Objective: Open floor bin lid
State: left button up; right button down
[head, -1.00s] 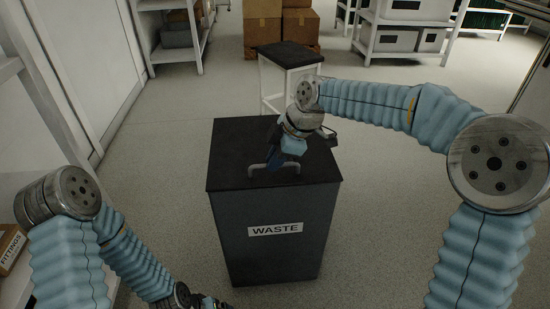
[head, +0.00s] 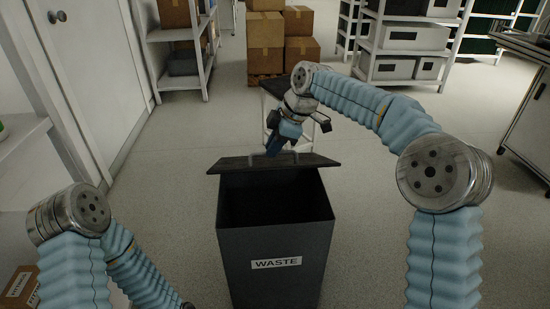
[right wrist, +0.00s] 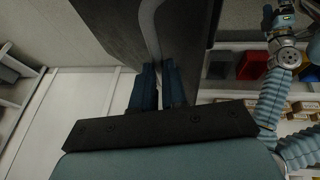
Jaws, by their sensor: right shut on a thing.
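The dark grey floor bin (head: 250,230) with a WASTE label (head: 276,263) stands upright in the middle of the head view. Its black lid (head: 240,164) is raised and tilted above the rear of the bin, and the dark opening shows below it. My right gripper (head: 272,150) is at the grey lid handle (head: 290,155), shut on it. In the right wrist view the blue fingers (right wrist: 158,88) close around the curved handle (right wrist: 150,30), with the dark lid (right wrist: 110,25) behind. My left arm is at the lower left; its gripper is out of frame.
A small dark-topped table (head: 272,89) stands just behind the bin. Cardboard boxes (head: 265,45) and shelving with grey bins (head: 403,36) are farther back. A FITTINGS box (head: 20,288) is at lower left. The floor on both sides of the bin is clear.

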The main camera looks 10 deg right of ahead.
jog(key=shift+w+r, duration=0.6)
jog(key=shift+w, duration=0.1)
jog(key=c, duration=1.2)
grip_release()
jog(key=shift+o, duration=0.2)
jog(key=shift+d+r, duration=0.1)
jog(key=v, duration=1.3)
jog(key=shift+r, duration=0.3)
jog(key=shift+s, duration=0.1)
